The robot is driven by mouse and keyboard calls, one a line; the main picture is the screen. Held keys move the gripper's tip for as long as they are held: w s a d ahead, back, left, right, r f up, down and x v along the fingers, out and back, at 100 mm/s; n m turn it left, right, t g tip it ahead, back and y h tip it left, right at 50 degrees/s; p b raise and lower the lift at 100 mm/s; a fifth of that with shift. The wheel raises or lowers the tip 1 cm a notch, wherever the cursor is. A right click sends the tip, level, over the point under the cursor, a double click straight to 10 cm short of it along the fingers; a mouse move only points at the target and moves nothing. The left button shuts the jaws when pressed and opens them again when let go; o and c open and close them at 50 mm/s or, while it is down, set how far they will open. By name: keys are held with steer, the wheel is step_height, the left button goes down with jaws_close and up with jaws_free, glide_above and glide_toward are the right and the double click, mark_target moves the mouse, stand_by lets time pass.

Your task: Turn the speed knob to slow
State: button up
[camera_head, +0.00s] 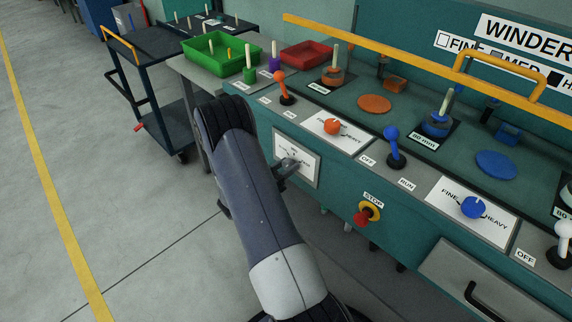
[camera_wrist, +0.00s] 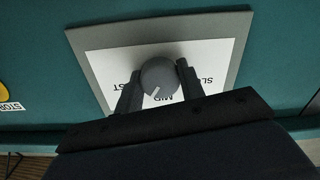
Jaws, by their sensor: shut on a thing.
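The speed knob (camera_wrist: 159,74) is a round grey knob with a white pointer line, on a white label plate (camera_wrist: 215,60) that reads upside down in the wrist view. FAST is at the left, MID below the knob and SLOW at the right, partly hidden by a finger. The pointer line aims down and slightly left, between MID and FAST. My gripper (camera_wrist: 157,78) is shut on the knob, one finger on each side. In the head view my gripper (camera_head: 287,169) is at the plate (camera_head: 308,168) on the machine's front, and the knob is mostly hidden.
A red stop button (camera_head: 363,216) on a yellow base is right of the plate. Orange (camera_head: 284,90) and blue (camera_head: 394,150) levers and FINE/HEAVY knobs stand on the panel above. A dark cart (camera_head: 160,95) stands at left; the floor there is clear.

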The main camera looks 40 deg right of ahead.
steer(key=n+p, duration=0.1)
steer(key=n, duration=0.3)
steer(key=shift+r+n+p, duration=0.1)
steer(key=shift+n+p, duration=0.2)
steer(key=shift+p, duration=0.05)
steer(key=n+p, duration=0.1)
steer(key=n, duration=0.3)
steer(key=shift+n+p, duration=0.3)
steer(key=n+p, duration=0.1)
steer(key=n, duration=0.3)
steer(key=shift+n, duration=0.3)
steer(key=n+p, duration=0.1)
steer(key=n, duration=0.3)
steer(key=shift+n+p, duration=0.35)
steer(key=shift+n, duration=0.05)
steer(key=o, duration=1)
steer(key=a, duration=1.1)
steer(key=shift+s, duration=0.4)
